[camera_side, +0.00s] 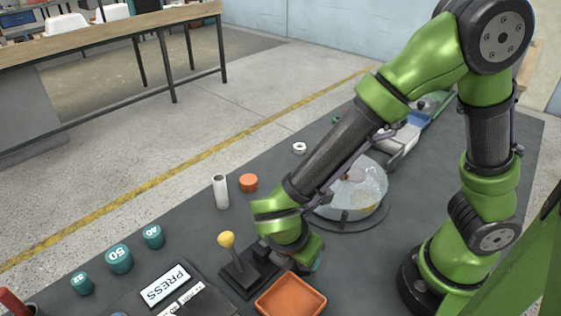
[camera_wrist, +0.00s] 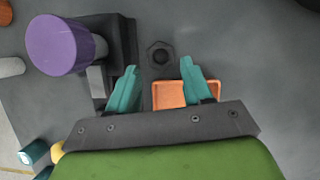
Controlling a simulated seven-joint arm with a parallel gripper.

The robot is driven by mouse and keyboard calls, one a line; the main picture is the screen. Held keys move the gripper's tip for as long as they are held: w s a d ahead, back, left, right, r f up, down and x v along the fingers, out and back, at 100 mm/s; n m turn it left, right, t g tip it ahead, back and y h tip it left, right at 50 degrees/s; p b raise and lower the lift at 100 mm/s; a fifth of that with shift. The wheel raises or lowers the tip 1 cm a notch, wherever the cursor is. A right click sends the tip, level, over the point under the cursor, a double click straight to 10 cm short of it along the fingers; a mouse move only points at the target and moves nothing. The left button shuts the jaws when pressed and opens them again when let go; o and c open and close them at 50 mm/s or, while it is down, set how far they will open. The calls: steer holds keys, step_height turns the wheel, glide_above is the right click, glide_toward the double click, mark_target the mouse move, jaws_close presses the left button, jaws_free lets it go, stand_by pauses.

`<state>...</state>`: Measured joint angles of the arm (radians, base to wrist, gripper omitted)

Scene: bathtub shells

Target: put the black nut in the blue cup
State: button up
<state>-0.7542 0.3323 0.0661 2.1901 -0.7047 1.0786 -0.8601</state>
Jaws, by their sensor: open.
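The black nut (camera_wrist: 160,53) lies flat on the dark grey surface in the wrist view, its centre hole visible. My gripper (camera_wrist: 160,77) is open, its two teal fingers spread with nothing held between them. The nut appears just beyond the fingertips, roughly centred on the gap. In the side view my gripper (camera_side: 312,262) points down behind the orange tray, and its fingers are mostly hidden. I cannot make out the nut there. I cannot identify a blue cup in either view.
An orange tray (camera_side: 290,296) sits close to the gripper. A yellow-knobbed lever (camera_side: 227,241) stands to its left. A purple round object (camera_wrist: 62,44) rises near the left finger. A clear bowl (camera_side: 372,192) stands behind the forearm. Teal weights (camera_side: 119,259) stand at left.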

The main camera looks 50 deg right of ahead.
steer(key=v, duration=0.7)
steer(key=d+r+m+t+y, duration=0.6)
steer(key=d+r+m, duration=0.6)
steer(key=m, duration=1)
steer(key=d, duration=0.3)
steer(key=shift+w+r+y, duration=0.2)
steer(key=shift+r+y, duration=0.1)
steer(key=shift+d+r+m+t, duration=0.3)
steer(key=shift+d+m+t, duration=0.1)
steer(key=shift+m, duration=0.4)
steer(key=shift+c, duration=0.3)
